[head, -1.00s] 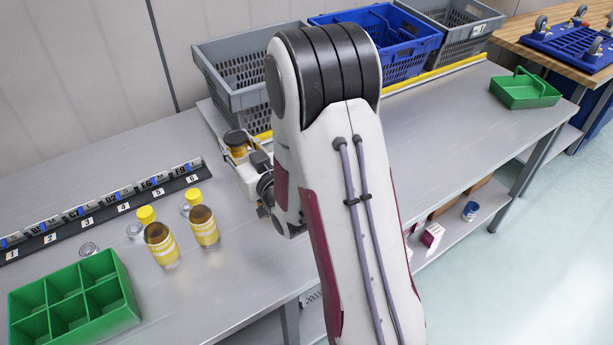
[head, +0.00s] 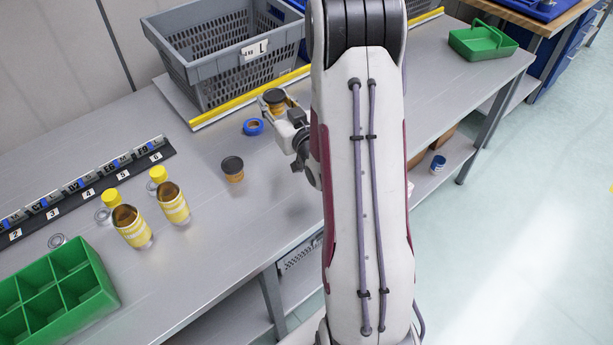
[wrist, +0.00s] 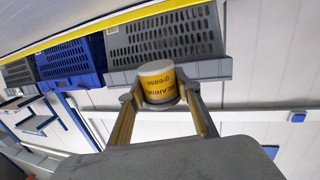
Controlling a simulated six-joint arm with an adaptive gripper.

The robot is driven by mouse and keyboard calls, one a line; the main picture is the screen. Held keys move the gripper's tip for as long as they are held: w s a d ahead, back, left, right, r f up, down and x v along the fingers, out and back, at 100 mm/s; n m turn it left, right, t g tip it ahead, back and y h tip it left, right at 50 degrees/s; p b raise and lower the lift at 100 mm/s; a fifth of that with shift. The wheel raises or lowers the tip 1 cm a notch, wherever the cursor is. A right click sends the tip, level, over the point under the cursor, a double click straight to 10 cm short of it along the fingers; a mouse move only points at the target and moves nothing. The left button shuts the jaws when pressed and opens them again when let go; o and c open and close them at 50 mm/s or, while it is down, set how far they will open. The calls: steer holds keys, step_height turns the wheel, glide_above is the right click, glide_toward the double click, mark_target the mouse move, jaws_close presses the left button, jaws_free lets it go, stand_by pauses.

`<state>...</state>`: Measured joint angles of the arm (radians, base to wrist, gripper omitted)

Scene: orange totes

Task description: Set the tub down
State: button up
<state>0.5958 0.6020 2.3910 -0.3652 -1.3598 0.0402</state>
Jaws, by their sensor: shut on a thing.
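The tub (head: 274,104) is a small yellow-orange grease tub with a dark lid. My gripper (head: 280,107) is shut on it in front of the large grey crate, near the yellow strip. In the wrist view, the tub (wrist: 160,87) sits between both fingertips (wrist: 160,97), and its label shows "grease". The head view does not clearly show whether its base touches the table. A second, similar tub (head: 232,170) stands upright on the grey table (head: 215,235), nearer and to the left.
A blue ring-shaped roll (head: 253,127) lies just left of the held tub. The grey crate (head: 215,65) stands behind. Two yellow-capped bottles (head: 132,228), a green divided tray (head: 60,290) and a numbered rack (head: 85,200) are left. A green caddy (head: 482,42) sits far right.

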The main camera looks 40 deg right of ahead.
steer(key=s+d, duration=0.4)
steer(key=d, duration=0.1)
steer(key=n+y, duration=0.7)
steer(key=y, duration=0.4)
glide_above(307, 177)
step_height(307, 177, down, 2)
steer(key=shift+g, duration=0.3)
steer(key=shift+f, duration=0.15)
steer(key=shift+f, duration=2.85)
steer(key=shift+f, duration=1.85)
steer(key=shift+f, duration=0.15)
